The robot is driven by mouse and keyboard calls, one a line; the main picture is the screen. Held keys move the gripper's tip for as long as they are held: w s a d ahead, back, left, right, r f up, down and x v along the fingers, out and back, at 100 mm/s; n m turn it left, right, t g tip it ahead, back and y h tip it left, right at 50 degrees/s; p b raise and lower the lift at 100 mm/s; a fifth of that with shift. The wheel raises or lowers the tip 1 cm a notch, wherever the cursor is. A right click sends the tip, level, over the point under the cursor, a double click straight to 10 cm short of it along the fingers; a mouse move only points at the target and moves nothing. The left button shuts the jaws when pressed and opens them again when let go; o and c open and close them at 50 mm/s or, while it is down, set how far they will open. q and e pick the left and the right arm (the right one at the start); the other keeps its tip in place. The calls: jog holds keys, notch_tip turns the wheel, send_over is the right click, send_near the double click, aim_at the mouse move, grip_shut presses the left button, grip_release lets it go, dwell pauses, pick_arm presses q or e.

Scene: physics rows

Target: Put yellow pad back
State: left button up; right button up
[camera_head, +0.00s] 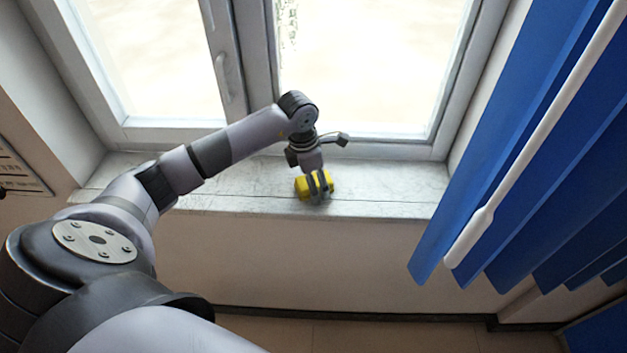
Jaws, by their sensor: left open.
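The yellow pad (302,187) is on the windowsill (390,185), near the sill's front edge. My left gripper (317,191) reaches down to it from above, with its fingers at the pad and partly covering it. The left gripper is open. I cannot tell whether the fingers touch the pad. My right gripper is not in view.
A window with a grey frame and a handle (224,79) stands behind the sill. Blue vertical blinds (530,180) with a white rod (530,140) hang at the right. The sill is bare on both sides of the pad.

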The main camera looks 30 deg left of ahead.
pick_arm(q)
jog(key=shift+r, duration=0.5)
notch_tip(320, 180, up, 11)
jog(key=s+a+b, duration=0.1)
jog(key=b, duration=0.3)
jog(key=shift+s, duration=0.25)
